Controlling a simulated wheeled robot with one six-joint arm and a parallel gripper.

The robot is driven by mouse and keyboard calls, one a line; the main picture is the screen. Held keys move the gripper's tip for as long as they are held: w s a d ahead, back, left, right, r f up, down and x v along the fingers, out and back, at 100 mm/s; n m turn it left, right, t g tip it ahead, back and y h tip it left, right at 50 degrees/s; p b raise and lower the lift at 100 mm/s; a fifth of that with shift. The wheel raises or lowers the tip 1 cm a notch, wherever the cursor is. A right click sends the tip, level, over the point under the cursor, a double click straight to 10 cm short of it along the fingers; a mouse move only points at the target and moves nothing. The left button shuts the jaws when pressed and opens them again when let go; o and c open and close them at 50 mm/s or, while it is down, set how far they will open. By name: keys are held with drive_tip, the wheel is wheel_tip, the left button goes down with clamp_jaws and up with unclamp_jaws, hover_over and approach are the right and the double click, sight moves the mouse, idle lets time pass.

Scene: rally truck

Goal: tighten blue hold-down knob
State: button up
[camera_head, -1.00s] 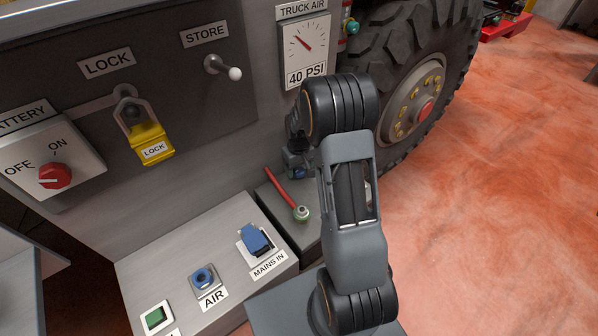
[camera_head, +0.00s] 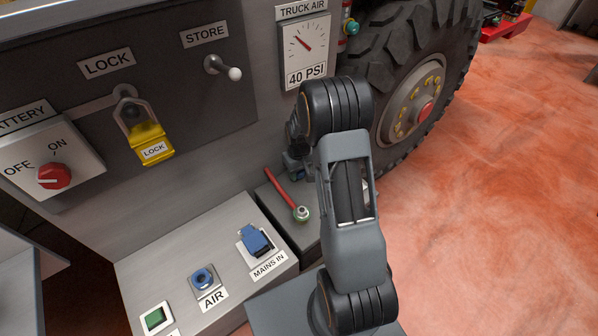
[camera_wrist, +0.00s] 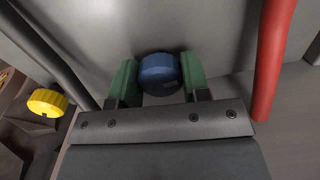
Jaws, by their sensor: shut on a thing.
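The blue hold-down knob (camera_wrist: 159,74) shows in the wrist view as a round blue knob between the two green finger pads of my gripper (camera_wrist: 160,82). My gripper is shut on it, with one pad at each side. In the head view only a small patch of blue shows near the gripper, behind my arm, and most of the grip is hidden there.
A red lever (camera_head: 284,192) stands close by; a red bar also shows right of my gripper in the wrist view (camera_wrist: 272,60). A yellow knob (camera_wrist: 47,102) is at the left there. A sloped panel holds the blue MAINS IN socket (camera_head: 256,240). The truck wheel (camera_head: 415,95) is behind my arm.

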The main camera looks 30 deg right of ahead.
drive_tip(key=shift+c, duration=0.9)
drive_tip(key=shift+m, duration=0.9)
drive_tip(key=o, duration=0.9)
drive_tip(key=shift+o, duration=0.2)
wheel_tip(320, 180, up, 14)
drive_tip(key=shift+f, duration=0.1)
